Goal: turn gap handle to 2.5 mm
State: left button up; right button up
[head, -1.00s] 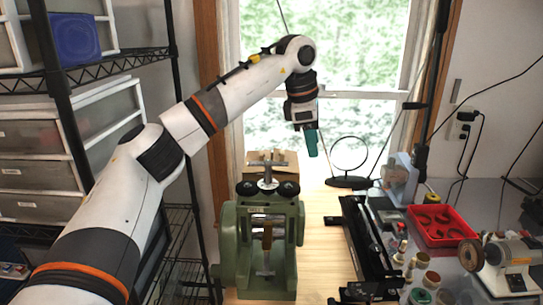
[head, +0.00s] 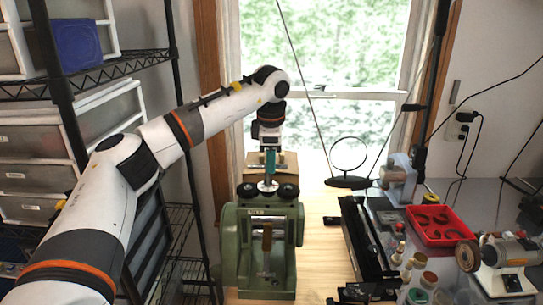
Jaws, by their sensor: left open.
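The green rolling mill (head: 230,240) stands upright on the wooden bench. Its gap handle (head: 268,186) is on top, a metal spindle between two dark round knobs. My left gripper (head: 270,170) points down right above the handle, its teal fingers open. The fingers hide the handle's crossbar, so I cannot tell whether they are around it or touch it. No gap scale reading can be made out. My right gripper is out of view.
A cardboard-coloured box (head: 289,164) stands behind the mill. To the right are a black rail-like tool (head: 362,240), a red tray (head: 441,226), several small jars and a polishing motor (head: 503,255). A wire shelf with drawers (head: 25,178) fills the left. Bare wood (head: 318,245) lies right of the mill.

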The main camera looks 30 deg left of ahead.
pick_arm(q)
jog(key=shift+f, duration=0.3)
grip_shut()
jog(key=shift+w, duration=0.1)
jog(key=n, duration=0.2)
jog(key=n+p, duration=0.1)
jog(key=n, duration=0.3)
jog(key=shift+w+a+r+g+y+p, duration=0.1)
jog(key=shift+w+g+y+p, duration=0.15)
jog(key=shift+g+y+p, duration=0.15)
jog(key=n, duration=0.3)
jog(key=n+g+p, duration=0.1)
jog(key=n, duration=0.1)
jog(key=shift+w+a+n, duration=0.15)
jog(key=shift+n, duration=0.25)
